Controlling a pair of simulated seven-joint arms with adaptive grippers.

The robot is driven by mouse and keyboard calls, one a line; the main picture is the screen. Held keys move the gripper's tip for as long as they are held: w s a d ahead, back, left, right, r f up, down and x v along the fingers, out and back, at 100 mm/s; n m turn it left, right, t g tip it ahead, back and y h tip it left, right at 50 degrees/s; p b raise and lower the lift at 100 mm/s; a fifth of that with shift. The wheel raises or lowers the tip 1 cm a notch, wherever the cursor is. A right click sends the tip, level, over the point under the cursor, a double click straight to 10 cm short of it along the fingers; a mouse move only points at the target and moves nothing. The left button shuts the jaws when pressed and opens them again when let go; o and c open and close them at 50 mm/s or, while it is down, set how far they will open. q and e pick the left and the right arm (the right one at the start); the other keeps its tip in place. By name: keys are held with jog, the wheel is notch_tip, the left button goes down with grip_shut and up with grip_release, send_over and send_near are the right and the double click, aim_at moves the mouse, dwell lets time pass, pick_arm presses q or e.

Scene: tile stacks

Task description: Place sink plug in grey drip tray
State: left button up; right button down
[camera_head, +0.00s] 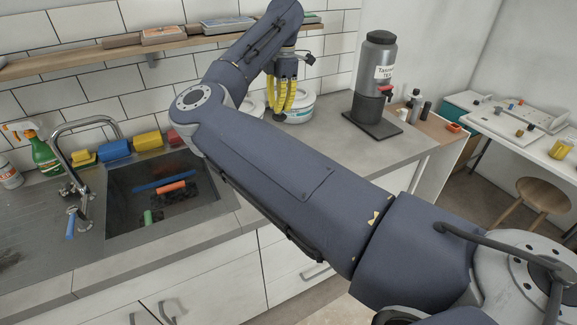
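My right arm reaches in from the lower right across the counter. Its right gripper (279,114) points down with yellow fingers, in front of white round containers at the back of the counter. A small dark shape shows at the fingertips, but I cannot tell whether it is a fingertip pad or a held thing. The fingers overlap in this view, so their opening is unclear. A dark grey tray (385,129) lies under the drinks dispenser (371,70), to the right of the gripper and apart from it. I cannot make out the sink plug. My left gripper is not in view.
A sink (120,215) at left holds several coloured items, with a tap (57,150) beside it. Sponges and a green spray bottle (42,153) stand behind. A shelf (75,65) runs above the counter. A side table (520,130) and stool (543,192) are at right.

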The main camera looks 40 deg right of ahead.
notch_tip(320, 180, down, 20)
jog(key=shift+r, duration=0.1)
dwell(0.6)
jog(key=c, duration=2)
grip_release()
jog(key=shift+f, duration=0.2)
jog(key=o, duration=0.4)
jog(key=r, duration=1.2)
jog(key=shift+s+d+r, duration=0.1)
jog(key=shift+d+r, duration=0.1)
jog(key=shift+d, duration=0.2)
